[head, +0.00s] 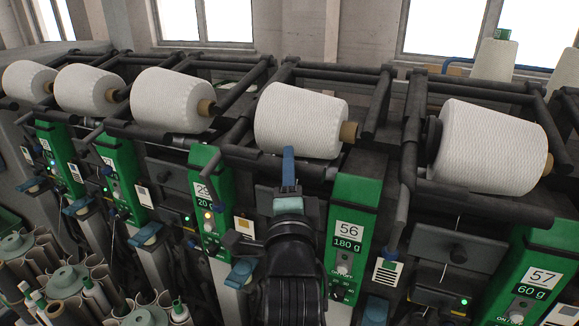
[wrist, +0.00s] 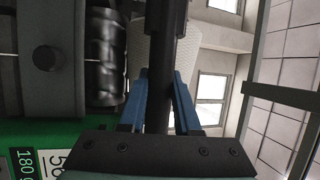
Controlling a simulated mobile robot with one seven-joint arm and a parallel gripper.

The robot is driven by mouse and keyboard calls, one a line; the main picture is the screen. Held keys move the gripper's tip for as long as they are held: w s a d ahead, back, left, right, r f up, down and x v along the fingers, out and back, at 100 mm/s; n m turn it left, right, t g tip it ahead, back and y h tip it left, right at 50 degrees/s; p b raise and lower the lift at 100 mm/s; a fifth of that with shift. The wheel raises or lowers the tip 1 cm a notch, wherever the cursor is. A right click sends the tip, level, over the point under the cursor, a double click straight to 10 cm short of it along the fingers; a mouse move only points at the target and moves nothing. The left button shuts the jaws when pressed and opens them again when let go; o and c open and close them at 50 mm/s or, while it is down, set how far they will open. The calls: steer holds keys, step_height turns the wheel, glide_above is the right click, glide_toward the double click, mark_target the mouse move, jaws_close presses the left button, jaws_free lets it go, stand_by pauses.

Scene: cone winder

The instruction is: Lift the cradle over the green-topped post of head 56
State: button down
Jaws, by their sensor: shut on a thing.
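The green post of head 56 (head: 355,200) stands just right of my gripper, with a "56 / 180 g" label; its label also shows in the wrist view (wrist: 50,162). My gripper (head: 288,155) is in front of the white cone (head: 300,118) beside this post. In the wrist view its blue fingers (wrist: 160,100) lie on both sides of a dark bar, the cradle (wrist: 160,70), and are shut on it. In the head view the gripped part of the cradle is hidden behind the fingers. The cone shows behind the bar in the wrist view.
Neighbouring cones stand left (head: 172,98) and right (head: 492,145) in dark frames. The green post of head 57 (head: 540,275) is at lower right, another green post (head: 208,205) at left. Tubes and cone bobbins (head: 70,280) crowd the lower left.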

steer(key=shift+m+g, duration=0.4)
steer(key=shift+g, duration=0.2)
steer(key=r+p, duration=0.3)
steer(key=s+r+p, duration=0.1)
steer(key=r+p, duration=0.5)
steer(key=shift+s+a+r, duration=0.15)
steer(key=shift+a+r, duration=0.1)
steer(key=shift+r, duration=0.05)
steer(key=shift+f, duration=0.2)
steer(key=c, duration=0.6)
jaws_free()
steer(key=s+b, duration=0.1)
steer(key=s, duration=0.3)
steer(key=s+b, duration=0.2)
steer(key=s, duration=0.2)
steer(key=s+f+b, duration=0.1)
steer(key=s, duration=0.4)
steer(key=shift+f+b, duration=0.1)
steer(key=shift+b, duration=0.3)
